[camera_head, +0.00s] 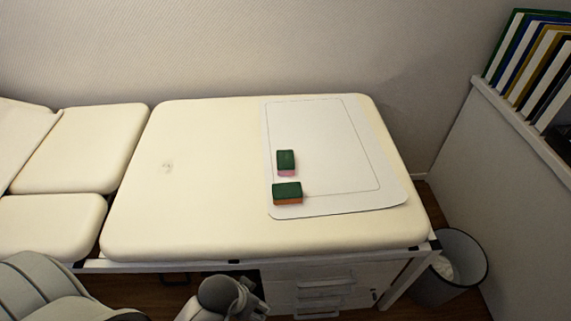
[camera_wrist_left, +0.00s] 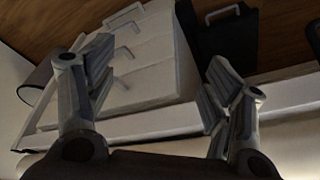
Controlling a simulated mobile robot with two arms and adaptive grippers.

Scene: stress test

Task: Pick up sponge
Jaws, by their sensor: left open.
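Two sponges lie on a white mat (camera_head: 340,200) on the cream padded table. One sponge (camera_head: 286,161) has a green top and a pink side. The other sponge (camera_head: 287,193), nearer to me, has a green top and an orange side. They lie close together near the mat's left edge. My left gripper (camera_head: 244,297) is below the table's front edge in the head view, away from both sponges. In the left wrist view the left gripper's (camera_wrist_left: 158,95) fingers are spread apart with nothing between them. My right gripper is not in view.
The padded table (camera_head: 200,215) has a metal frame along its front edge. A white drawer unit (camera_head: 315,290) stands beneath it. A waste bin (camera_head: 455,270) stands at the right. Binders (camera_head: 535,60) stand on a ledge at upper right. The table left of the mat is clear.

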